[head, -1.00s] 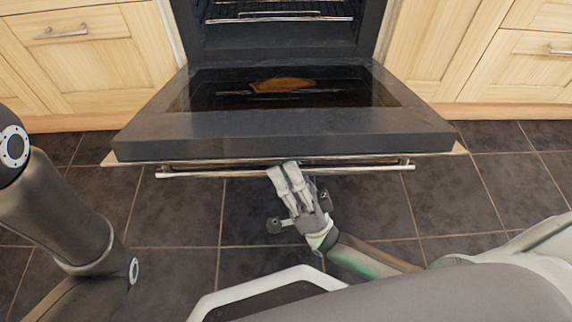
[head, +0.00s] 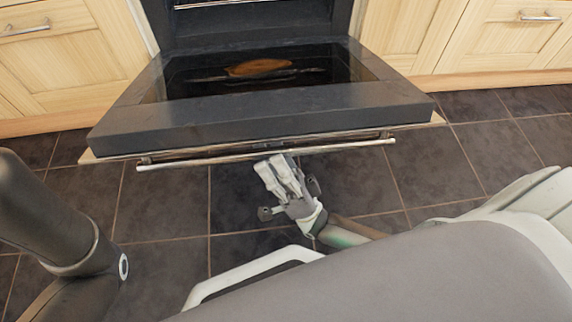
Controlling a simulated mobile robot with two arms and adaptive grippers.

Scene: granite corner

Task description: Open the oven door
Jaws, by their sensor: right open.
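The oven door (head: 262,112) is folded down and stands wide open, close to flat, with its dark glass inner face up. A brownish shape shows in the glass. Its metal bar handle (head: 200,160) runs along the front edge, facing me. My right gripper (head: 272,170) is just below and in front of the handle, right of its middle. Its fingers are open and hold nothing; whether they touch the bar I cannot tell. The oven cavity (head: 250,22) is open behind the door, with a wire rack (head: 215,4) at the top edge. My left gripper is out of view; only its arm shows.
Light wooden cabinets (head: 55,50) flank the oven on both sides, with drawers and metal handles. The dark tiled floor (head: 160,205) is clear around and below the door. The lowered door juts out toward me.

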